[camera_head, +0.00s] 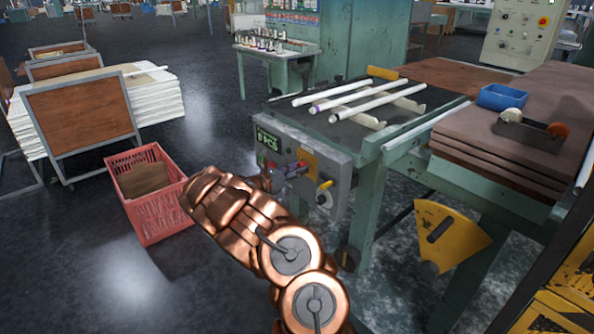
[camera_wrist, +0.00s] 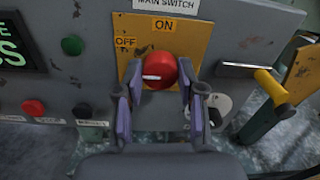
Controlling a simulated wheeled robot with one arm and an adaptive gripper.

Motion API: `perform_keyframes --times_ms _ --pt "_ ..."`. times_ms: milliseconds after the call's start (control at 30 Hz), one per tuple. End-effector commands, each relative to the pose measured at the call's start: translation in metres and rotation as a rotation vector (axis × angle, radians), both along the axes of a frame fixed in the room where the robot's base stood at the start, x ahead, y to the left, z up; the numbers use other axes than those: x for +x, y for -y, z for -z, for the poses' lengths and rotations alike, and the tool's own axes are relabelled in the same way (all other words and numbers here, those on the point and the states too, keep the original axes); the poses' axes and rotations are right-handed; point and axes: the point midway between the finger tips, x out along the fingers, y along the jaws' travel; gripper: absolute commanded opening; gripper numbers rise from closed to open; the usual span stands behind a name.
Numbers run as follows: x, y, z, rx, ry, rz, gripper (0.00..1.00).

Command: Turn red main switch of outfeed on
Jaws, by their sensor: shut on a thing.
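The red main switch (camera_wrist: 161,68) is a round knob on a yellow plate (camera_wrist: 128,64), under a "MAIN SWITCH" label (camera_wrist: 176,4). Its white pointer line lies roughly level and points left, below the "OFF" label (camera_wrist: 125,42). The "ON" label (camera_wrist: 162,25) is above the knob. My gripper (camera_wrist: 160,76) is shut on the knob, one finger at each side. In the head view my gripper (camera_head: 298,170) reaches the front of the grey control panel (camera_head: 338,178) and hides most of the knob.
A green display (camera_wrist: 12,48), a green button (camera_wrist: 72,45) and a red button (camera_wrist: 33,107) are left of the switch. A yellow-handled lever (camera_wrist: 270,84) is close on the right. White tubes (camera_head: 350,103) lie on the outfeed above. A red crate (camera_head: 160,218) stands on the floor.

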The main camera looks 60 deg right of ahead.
Motion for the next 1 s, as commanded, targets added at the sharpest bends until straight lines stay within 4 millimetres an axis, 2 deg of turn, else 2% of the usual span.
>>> perform_keyframes --times_ms 367,1000 --pt "-0.0003 -0.0004 0.0048 -0.061 0.203 -0.001 0.04" --pt "-0.0023 -0.0005 0.0053 -0.223 0.788 0.0 0.04"
